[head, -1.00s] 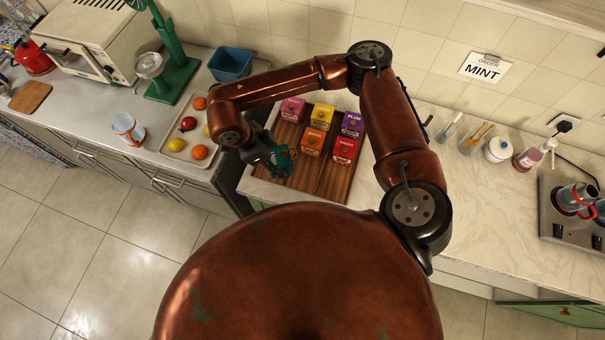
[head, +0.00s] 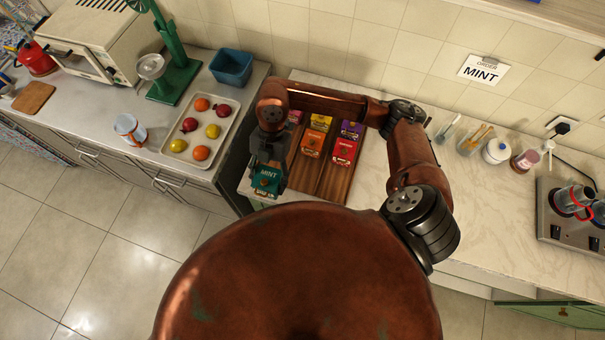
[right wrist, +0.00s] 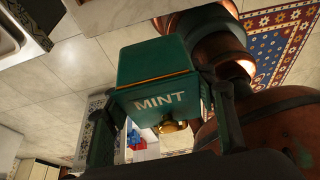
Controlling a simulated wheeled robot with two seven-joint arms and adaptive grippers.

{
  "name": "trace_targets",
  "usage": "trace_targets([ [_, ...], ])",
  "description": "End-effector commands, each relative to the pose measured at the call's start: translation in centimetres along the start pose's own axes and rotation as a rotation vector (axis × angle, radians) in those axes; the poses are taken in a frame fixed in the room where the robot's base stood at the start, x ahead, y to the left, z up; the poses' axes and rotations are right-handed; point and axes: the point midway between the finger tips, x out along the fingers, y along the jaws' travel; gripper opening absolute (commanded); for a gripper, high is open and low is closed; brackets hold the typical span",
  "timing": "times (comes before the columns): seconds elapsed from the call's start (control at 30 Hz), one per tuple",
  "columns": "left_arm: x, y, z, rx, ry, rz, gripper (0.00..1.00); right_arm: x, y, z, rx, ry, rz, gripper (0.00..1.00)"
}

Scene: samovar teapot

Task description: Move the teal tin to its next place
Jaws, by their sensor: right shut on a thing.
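The teal tin (head: 268,180), marked MINT, is in my right gripper (head: 268,172) at the left front of the wooden board (head: 332,188) in the head view. The right gripper is shut on it. In the right wrist view the teal tin (right wrist: 158,82) sits between the two fingers (right wrist: 168,118), its MINT label and a brass knob showing. I cannot tell whether the tin touches the counter. A card reading MINT (head: 484,70) is on the wall. My left gripper is not in view.
Yellow (head: 315,140), purple (head: 351,130) and red (head: 344,151) tins stand on the board; a pink one is partly hidden behind my arm. A fruit tray (head: 228,128) lies left. The counter right of the board (head: 372,165) is clear. Jars and a hob (head: 572,215) stand farther right.

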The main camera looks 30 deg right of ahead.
Motion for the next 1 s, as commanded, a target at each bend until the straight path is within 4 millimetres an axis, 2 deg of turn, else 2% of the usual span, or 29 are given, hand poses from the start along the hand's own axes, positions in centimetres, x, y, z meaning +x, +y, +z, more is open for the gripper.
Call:
trace_targets([
  [0.17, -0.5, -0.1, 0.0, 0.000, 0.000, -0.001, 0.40, 0.2, -1.7, 3.2, 0.016, -0.001, 0.001, 0.19],
  [0.4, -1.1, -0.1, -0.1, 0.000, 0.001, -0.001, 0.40, 0.6, -4.5, 8.7, 0.013, 0.000, 0.000, 0.19],
  [0.6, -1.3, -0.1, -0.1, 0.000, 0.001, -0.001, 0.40, 2.9, -5.8, 12.2, 0.009, 0.000, 0.001, 0.19],
  [1.0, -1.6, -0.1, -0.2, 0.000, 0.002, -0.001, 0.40, 5.0, -6.7, 14.9, 0.005, 0.002, 0.000, 0.19],
])
